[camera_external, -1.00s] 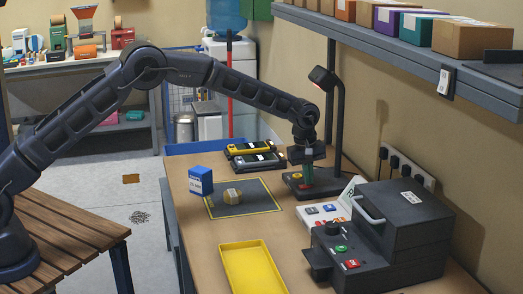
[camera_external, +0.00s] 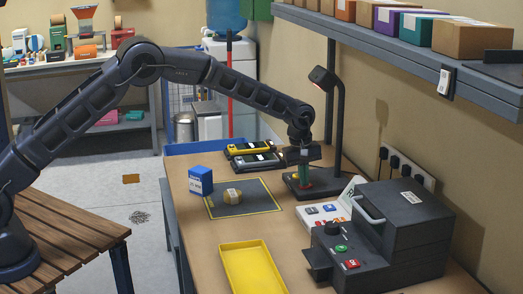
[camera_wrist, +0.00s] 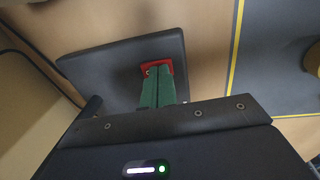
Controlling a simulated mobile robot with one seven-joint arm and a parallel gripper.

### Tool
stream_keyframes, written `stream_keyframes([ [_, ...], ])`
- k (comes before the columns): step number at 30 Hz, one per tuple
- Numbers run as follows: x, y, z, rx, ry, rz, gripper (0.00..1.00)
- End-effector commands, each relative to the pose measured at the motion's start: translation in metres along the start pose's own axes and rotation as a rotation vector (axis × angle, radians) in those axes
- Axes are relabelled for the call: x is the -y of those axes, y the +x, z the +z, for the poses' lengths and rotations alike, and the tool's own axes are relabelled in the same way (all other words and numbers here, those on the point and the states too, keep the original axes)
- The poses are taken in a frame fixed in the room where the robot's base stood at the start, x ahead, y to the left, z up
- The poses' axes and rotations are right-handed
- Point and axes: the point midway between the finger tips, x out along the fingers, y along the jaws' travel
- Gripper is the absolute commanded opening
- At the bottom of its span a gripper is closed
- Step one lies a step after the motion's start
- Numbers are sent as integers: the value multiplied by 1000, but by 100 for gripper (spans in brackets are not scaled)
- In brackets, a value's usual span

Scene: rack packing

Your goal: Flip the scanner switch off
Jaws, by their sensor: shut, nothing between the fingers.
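The scanner in the external view has a dark base (camera_external: 325,182), a tall post and an angled head (camera_external: 322,78). In the wrist view its base (camera_wrist: 115,72) shows a red-framed switch (camera_wrist: 169,67). My gripper (camera_wrist: 156,72) has green fingers, closed together with nothing between them. The fingertips are over the switch and hide most of it, so I cannot tell its position or whether they touch it. In the external view my gripper (camera_external: 304,186) points down at the scanner base.
A mat with a yellow border (camera_external: 260,202) holds a small tan item (camera_external: 233,195); a blue box (camera_external: 201,181) is beside it. A yellow tray (camera_external: 252,270) lies in front. A dark machine (camera_external: 400,235) stands right, beneath a loaded shelf (camera_external: 400,45).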

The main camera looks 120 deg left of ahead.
Motion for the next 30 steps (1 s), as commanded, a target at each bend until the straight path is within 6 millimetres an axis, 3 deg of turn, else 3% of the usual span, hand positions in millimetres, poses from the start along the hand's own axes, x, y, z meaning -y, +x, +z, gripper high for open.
stream_keyframes([
  [8,-1,-11,0,0,0,2,0],
  [24,0,-109,0,-1,1,2,0],
  [30,0,-133,1,0,1,2,0],
])
